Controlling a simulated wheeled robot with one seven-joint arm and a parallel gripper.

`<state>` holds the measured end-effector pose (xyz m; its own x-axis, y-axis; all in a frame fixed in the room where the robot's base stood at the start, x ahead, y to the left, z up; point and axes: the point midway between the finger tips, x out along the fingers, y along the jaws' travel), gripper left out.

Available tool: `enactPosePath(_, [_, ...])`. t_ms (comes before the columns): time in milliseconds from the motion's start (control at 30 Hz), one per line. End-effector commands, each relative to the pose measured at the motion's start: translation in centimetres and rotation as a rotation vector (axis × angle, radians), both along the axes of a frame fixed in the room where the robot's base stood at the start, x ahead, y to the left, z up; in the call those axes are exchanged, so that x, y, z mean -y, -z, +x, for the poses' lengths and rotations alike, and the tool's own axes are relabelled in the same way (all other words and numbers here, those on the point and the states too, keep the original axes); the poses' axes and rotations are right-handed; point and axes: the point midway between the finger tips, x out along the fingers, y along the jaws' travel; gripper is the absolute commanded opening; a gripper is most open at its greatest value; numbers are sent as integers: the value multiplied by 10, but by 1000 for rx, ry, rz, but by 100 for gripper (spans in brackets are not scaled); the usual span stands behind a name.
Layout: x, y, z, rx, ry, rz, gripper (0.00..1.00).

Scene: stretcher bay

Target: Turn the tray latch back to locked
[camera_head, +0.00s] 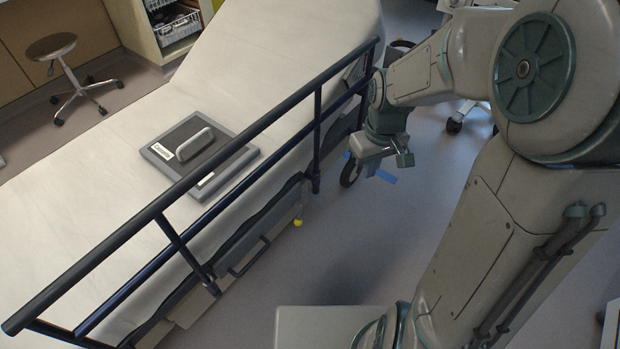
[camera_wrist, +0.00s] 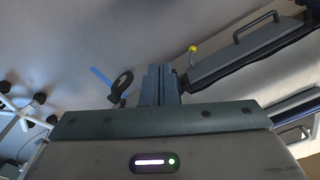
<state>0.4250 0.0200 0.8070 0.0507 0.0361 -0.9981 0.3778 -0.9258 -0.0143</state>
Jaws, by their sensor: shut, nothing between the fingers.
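A small yellow knob (camera_head: 298,222) sticks out at the side of the stretcher, by the end of a grey under-bed tray (camera_head: 265,235) with a dark bar handle. I take the knob to be the end of the tray latch; its lever is too small to read. The knob (camera_wrist: 193,48) and the tray (camera_wrist: 238,52) also show in the wrist view, ahead and to the right of my fingers. My gripper (camera_head: 404,158) is in the air beside the stretcher, apart from the knob. Its fingers (camera_wrist: 161,70) are together with nothing between them.
A dark side rail (camera_head: 190,182) runs along the stretcher above the tray. A grey flat case with a handle (camera_head: 193,145) lies on the mattress. A caster (camera_head: 349,172) stands below my gripper. The floor beside the tray is clear.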

Motion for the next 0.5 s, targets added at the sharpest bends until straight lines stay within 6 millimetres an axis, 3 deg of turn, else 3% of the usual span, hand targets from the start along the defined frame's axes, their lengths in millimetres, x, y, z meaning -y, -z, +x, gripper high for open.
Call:
enactPosePath(33, [-2, 40, 11, -20, -30, 27, 0])
enactPosePath(100, [-6, 73, 25, -34, -78, 66, 0])
enactPosePath(400, [-28, 208, 81, -24, -238, 299, 0])
enactPosePath(500, [-34, 243, 98, 6, -270, 384, 0])
